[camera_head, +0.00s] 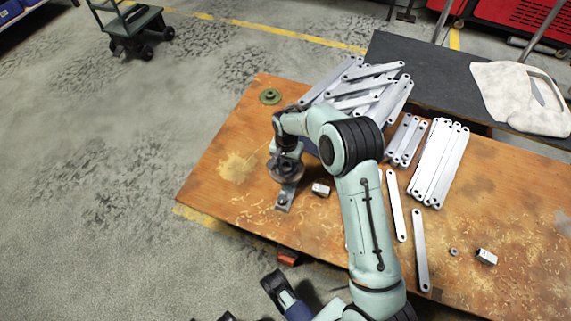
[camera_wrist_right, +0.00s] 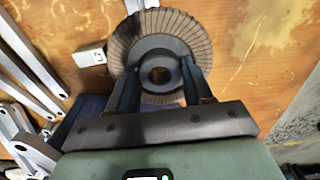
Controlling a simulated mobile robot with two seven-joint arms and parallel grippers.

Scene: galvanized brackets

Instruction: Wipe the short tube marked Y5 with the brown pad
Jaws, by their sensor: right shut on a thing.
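My right gripper (camera_head: 285,165) is low over the left part of the table. In the wrist view its fingers (camera_wrist_right: 160,85) are shut on the dark hub of a round brown pleated pad (camera_wrist_right: 140,45). The pad (camera_head: 283,174) partly covers a grey metal piece (camera_head: 285,197). A short pale tube (camera_head: 320,189) lies just right of the pad; it also shows in the wrist view (camera_wrist_right: 90,55), apart from the pad. A second short tube (camera_head: 487,257) lies at the right. Both bear small marks that I cannot read.
Galvanized strips are heaped at the back (camera_head: 368,88) and stacked at the right (camera_head: 440,160). Loose strips (camera_head: 420,250) lie nearer the front. A green round part (camera_head: 270,97) is at the back left. The table's left end is mostly clear.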

